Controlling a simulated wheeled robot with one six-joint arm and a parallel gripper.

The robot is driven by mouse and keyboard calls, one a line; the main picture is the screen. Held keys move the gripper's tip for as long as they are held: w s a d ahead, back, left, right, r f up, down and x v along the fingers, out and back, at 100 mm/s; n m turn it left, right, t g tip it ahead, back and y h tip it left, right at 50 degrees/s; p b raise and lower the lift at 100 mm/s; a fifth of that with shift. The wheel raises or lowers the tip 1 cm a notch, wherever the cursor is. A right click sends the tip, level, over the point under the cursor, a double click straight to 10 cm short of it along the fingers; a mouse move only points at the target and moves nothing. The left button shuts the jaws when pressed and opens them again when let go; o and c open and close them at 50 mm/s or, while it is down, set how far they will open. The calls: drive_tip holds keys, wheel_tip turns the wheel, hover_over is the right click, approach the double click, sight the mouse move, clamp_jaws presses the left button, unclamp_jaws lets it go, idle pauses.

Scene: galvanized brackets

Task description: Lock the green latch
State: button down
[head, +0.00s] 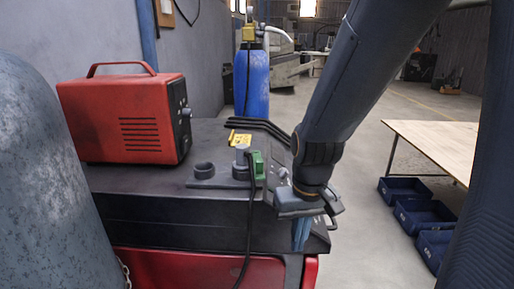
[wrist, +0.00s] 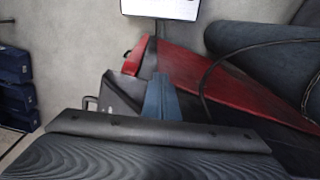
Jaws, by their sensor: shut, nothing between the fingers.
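The green latch (head: 257,165) is a small upright piece on a dark connector on top of the black-topped machine (head: 150,215), with a black cable hanging beside it. I cannot tell its exact position or whether it is locked. My gripper (head: 300,236) points down at the machine's right front corner, to the right of and nearer than the latch, apart from it. Its blue fingers are together and empty. In the wrist view the blue fingers (wrist: 161,100) show above the dark gripper body, and I cannot make out the latch there.
A red box with a handle (head: 125,118) stands on the machine's left. A yellow tag (head: 240,138) is behind the latch. A large grey cylinder (head: 40,190) fills the left edge. A blue gas cylinder (head: 251,82) stands behind. A table (head: 440,140) and blue bins (head: 425,218) are right.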

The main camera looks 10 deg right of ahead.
drive_tip(key=w+d+r+y+b, duration=0.1)
drive_tip(key=w+d+r+y, duration=0.25)
drive_tip(key=r, duration=0.35)
drive_tip(key=w+d+r+m+t+y+b, duration=0.1)
drive_tip(key=w+d+r+y, duration=0.2)
drive_tip(key=r, duration=0.5)
drive_tip(key=w+d+r+y+b, duration=0.1)
drive_tip(key=d+r+y, duration=0.2)
drive_tip(key=r+y, duration=0.3)
drive_tip(key=w+a+f+h+p, duration=0.1)
drive_tip(key=w+a+f+p, duration=0.1)
drive_tip(key=a, duration=1)
drive_tip(key=shift+f+p, duration=0.8)
drive_tip(key=shift+p, duration=0.25)
drive_tip(key=shift+w, duration=0.1)
